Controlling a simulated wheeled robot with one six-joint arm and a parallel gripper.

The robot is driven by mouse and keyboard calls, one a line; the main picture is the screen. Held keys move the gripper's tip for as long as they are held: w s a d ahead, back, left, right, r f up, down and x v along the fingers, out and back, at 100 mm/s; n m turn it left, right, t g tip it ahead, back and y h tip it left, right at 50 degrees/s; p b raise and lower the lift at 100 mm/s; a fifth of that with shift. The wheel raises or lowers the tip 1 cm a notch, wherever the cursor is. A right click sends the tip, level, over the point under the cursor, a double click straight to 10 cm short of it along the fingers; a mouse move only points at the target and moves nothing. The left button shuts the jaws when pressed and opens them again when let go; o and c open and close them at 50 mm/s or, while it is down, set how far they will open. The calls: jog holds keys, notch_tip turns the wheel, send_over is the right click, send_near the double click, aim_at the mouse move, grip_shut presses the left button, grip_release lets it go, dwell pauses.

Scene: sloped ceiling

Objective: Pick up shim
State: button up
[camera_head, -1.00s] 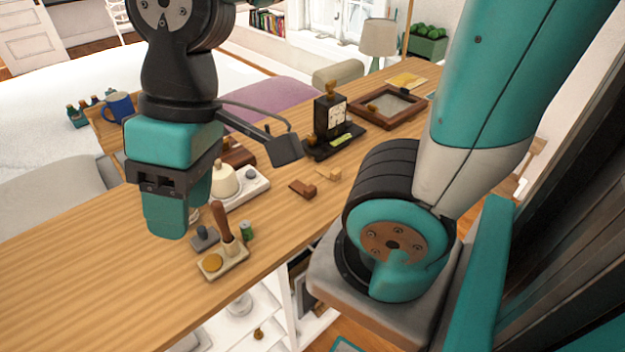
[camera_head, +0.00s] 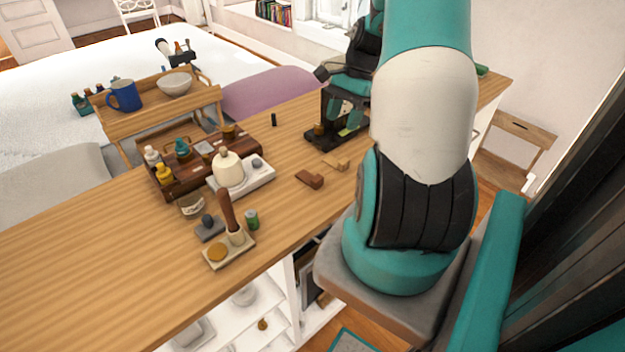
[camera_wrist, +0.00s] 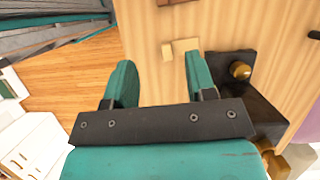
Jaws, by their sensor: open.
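A small pale wooden piece (camera_head: 337,164), which may be the shim, lies on the wooden counter (camera_head: 110,245). A darker red-brown wooden block (camera_head: 310,179) lies just left of it. In the wrist view, the pale piece (camera_wrist: 180,48) appears as a small block with a strip, partly behind the right finger. The red-brown block (camera_wrist: 175,2) is cut off at the top edge. My gripper (camera_wrist: 162,66) is open with nothing between its fingers. In the head view, my gripper (camera_head: 346,116) is over the area of the black stand, beyond the pale piece.
A black stand (camera_wrist: 262,105) with a brass knob (camera_wrist: 240,70) is close right of my right finger. The counter edge and floor (camera_wrist: 65,80) lie to the left.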

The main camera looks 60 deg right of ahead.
jog(key=p, duration=0.2)
send_over(320, 175)
jog(key=s+d, duration=0.1)
jog(key=d, duration=0.2)
notch_tip(320, 175, down, 10)
jog(key=shift+a+r, duration=0.15)
jog(key=shift+r, duration=0.1)
jog(key=shift+w+p+x, duration=0.15)
jog(key=shift+p+x, duration=0.25)
jog(key=shift+x, duration=0.9)
jog(key=shift+w+p+x, duration=0.1)
jog(key=shift+p+x, duration=0.25)
jog(key=shift+x, duration=0.95)
jog(key=shift+a+r, duration=0.1)
jog(key=shift+a, duration=0.1)
grip_shut()
